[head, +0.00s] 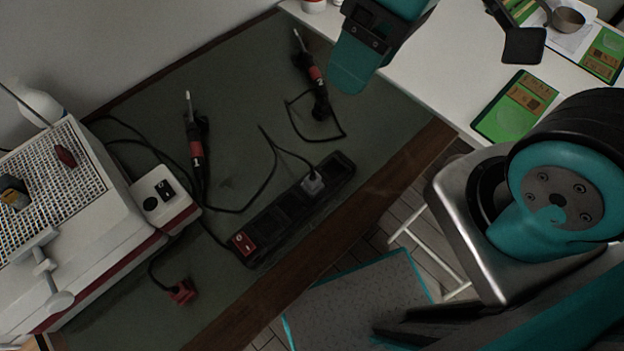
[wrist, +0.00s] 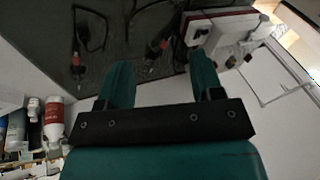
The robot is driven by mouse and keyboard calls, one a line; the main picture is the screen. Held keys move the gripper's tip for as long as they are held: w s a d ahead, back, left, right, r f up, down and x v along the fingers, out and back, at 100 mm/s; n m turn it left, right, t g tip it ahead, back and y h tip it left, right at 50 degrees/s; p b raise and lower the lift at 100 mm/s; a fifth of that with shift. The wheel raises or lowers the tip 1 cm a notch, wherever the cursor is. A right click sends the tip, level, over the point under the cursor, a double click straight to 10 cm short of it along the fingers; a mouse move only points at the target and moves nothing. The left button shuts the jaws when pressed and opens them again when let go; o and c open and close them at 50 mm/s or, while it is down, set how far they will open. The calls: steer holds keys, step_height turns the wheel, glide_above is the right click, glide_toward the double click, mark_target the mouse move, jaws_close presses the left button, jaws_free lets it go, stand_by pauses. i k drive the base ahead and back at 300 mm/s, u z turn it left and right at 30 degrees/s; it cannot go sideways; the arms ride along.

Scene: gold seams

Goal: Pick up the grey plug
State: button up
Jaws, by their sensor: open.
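The grey plug (head: 312,183) sits in the right part of the black power strip (head: 283,212) in the head view, with a dark cable running from it. I cannot make the plug out in the wrist view. My gripper (head: 350,78) is at the top of the head view, to the upper right of the plug and well apart from it. In the wrist view my gripper (wrist: 162,76) shows two teal fingers spread apart with nothing between them.
Two soldering irons (head: 196,145) (head: 313,75) lie on the dark mat (head: 235,95). A red plug (head: 183,292) lies loose near the front. A white-and-red station (head: 160,200) stands left. A white table (head: 440,75) with green boards (head: 513,105) is right.

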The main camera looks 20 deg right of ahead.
mark_target(313, 185)
steer(key=k, duration=1.3)
steer(key=u, duration=0.35)
steer(key=i, duration=0.8)
steer(key=z, duration=0.2)
